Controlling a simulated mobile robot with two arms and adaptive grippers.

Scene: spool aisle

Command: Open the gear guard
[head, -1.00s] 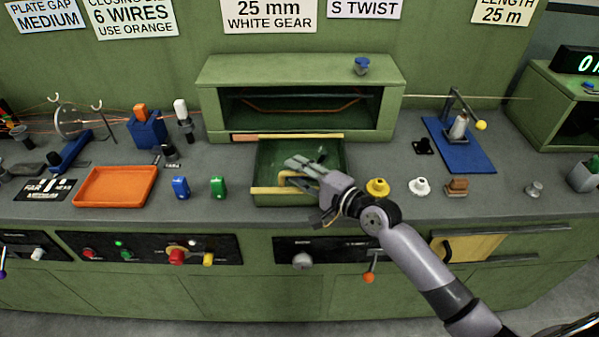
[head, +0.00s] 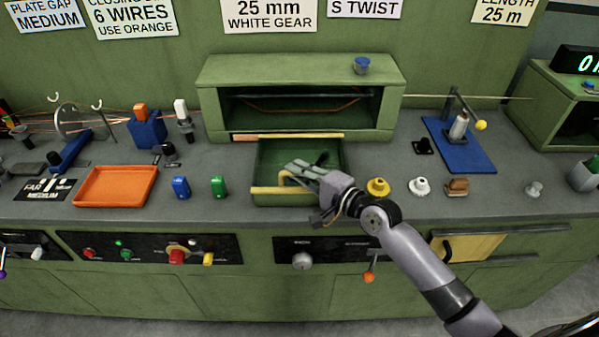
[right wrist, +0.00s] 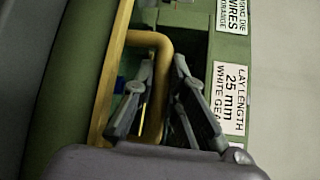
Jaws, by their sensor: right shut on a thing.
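The gear guard (head: 265,160) is a green, yellow-edged panel standing out low in front of the green housing (head: 213,110), whose front opening shows dark inside. Its yellow handle (head: 259,190) is at the near edge. My right gripper (head: 287,172) reaches over the guard from the right and is shut on the handle. In the right wrist view the yellow handle (right wrist: 152,38) runs between the two fingers (right wrist: 162,72). The gripper partly hides the handle and the guard's inside. My left gripper is not in view.
On the counter right of the guard stand a yellow gear (head: 378,187), a white gear (head: 419,187) and a brown piece (head: 457,187). A control panel (head: 330,250) lies below.

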